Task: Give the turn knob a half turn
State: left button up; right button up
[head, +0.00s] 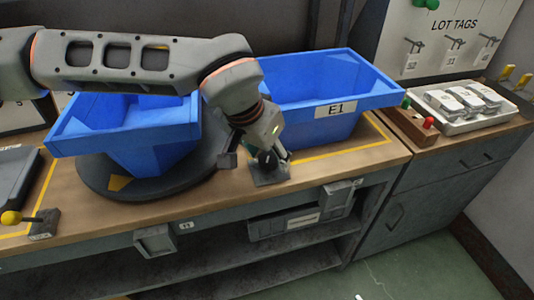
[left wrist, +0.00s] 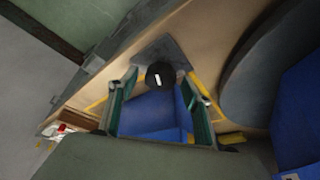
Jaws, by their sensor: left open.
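The turn knob (head: 267,160) is a small black knob on a grey base plate (head: 272,177) near the front edge of the bench. In the left wrist view the knob (left wrist: 160,74) is a dark round cap with a short white mark, roughly upright in that picture. My left gripper (head: 257,155) is open and points down at the knob. In the wrist view its two green-edged fingers (left wrist: 160,88) stand on either side of the knob, with space between. I cannot tell whether the fingertips are level with the knob. My right gripper is in neither view.
A blue bin (head: 160,150) sits on a dark turntable (head: 150,190) to the left. A blue bin labelled E1 (head: 310,85) stands just behind the knob. A yellow-balled lever (head: 42,224) is at the bench's left front. A tray of white tags (head: 462,107) lies at right.

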pick_arm(q)
jog(key=c, duration=1.1)
